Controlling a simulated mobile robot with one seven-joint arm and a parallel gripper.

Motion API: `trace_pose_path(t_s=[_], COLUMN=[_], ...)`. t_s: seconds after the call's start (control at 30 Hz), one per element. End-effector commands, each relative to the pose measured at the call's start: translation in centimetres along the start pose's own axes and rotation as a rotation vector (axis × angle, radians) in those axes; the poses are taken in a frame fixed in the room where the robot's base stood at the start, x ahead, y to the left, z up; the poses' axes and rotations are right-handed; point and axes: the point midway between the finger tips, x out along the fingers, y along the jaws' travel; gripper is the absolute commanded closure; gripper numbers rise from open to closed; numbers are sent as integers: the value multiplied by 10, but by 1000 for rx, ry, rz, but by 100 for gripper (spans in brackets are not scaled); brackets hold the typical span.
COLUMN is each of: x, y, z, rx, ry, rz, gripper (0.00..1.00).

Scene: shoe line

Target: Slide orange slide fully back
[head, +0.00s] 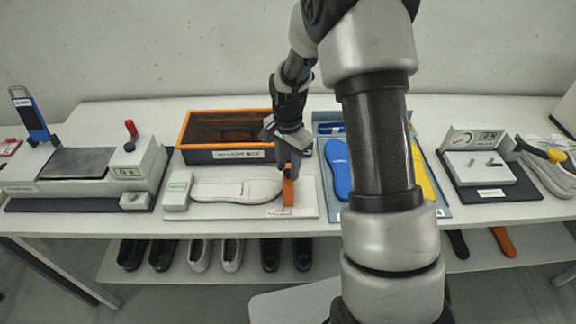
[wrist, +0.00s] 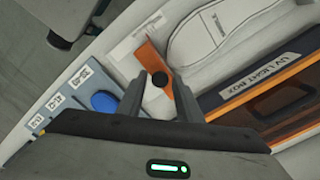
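The orange slide (head: 288,192) is an upright bar on a white measuring board (head: 232,212), at the right end of a white sole (head: 237,190). In the wrist view the orange slide (wrist: 150,57) bears a round black knob (wrist: 160,79). The white sole (wrist: 215,38) lies close beside it. My gripper (head: 290,170) is over the slide, pointing down. In the wrist view my gripper (wrist: 159,92) is open, its two dark fingers apart with the knob between them in the picture. I cannot tell whether a finger touches the slide.
The UV light box (head: 226,155) with an orange rim stands behind the board. A blue tray (head: 330,205) with blue and yellow insoles is at the right, partly hidden by my arm. A grey press-like device (head: 140,160) stands at the left. Shoes line the shelf below.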

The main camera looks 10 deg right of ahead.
Motion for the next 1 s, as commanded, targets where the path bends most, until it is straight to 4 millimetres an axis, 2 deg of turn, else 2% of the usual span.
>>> trace_pose_path(t_s=[0.03, 0.17, 0.2, 0.4, 0.7, 1.0], x=[0, 0, 0, 0, 0, -1], y=[0, 0, 0, 4, 41, 47], z=[0, 0, 0, -4, -42, -47], rx=[0, 0, 0, 1, 4, 1], ry=[0, 0, 0, 1, 1, 2], rz=[0, 0, 0, 0, -1, 1], gripper=[77, 99, 100, 100, 100, 100])
